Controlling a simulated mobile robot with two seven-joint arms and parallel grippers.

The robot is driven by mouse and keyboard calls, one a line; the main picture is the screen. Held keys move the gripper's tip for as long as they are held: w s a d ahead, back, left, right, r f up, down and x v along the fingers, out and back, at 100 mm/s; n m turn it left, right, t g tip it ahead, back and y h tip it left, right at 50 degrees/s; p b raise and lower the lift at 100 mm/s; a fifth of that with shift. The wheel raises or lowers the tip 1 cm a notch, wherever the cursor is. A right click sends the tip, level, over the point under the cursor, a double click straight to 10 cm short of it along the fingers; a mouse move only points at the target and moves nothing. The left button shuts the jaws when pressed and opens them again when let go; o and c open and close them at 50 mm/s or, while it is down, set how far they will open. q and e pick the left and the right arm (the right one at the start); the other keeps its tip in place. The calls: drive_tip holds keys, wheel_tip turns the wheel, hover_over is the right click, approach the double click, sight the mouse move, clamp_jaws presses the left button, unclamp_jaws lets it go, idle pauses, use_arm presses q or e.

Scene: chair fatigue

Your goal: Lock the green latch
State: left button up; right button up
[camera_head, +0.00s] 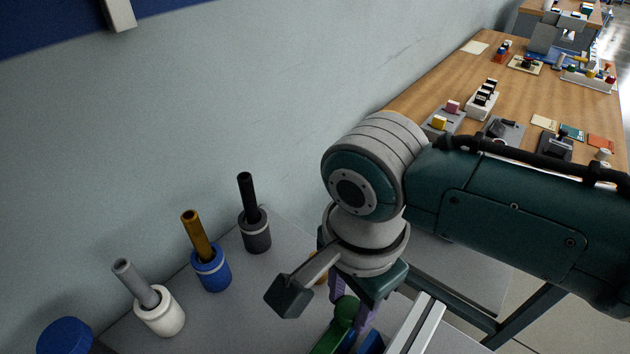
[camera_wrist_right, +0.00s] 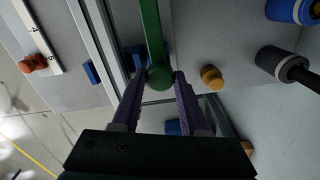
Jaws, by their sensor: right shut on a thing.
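The green latch is a long green bar with a rounded knob (camera_wrist_right: 160,76) at its end. It runs up from the middle of the right wrist view, and part of it (camera_head: 345,312) shows at the bottom of the head view. My right gripper (camera_wrist_right: 160,84) has its two purple fingers on either side of the knob, shut on it. In the head view the same gripper (camera_head: 350,314) points down over the grey table, partly hidden by its own wrist. My left gripper is in neither view.
White (camera_head: 160,311), blue (camera_head: 211,270) and black (camera_head: 255,234) bases with upright handles stand to the left. A metal rail (camera_head: 415,330) lies close right of the gripper. An orange knob (camera_wrist_right: 211,76) is near the fingers. A cluttered wooden table (camera_head: 440,85) stands behind.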

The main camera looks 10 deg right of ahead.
clamp_jaws()
idle(0.8)
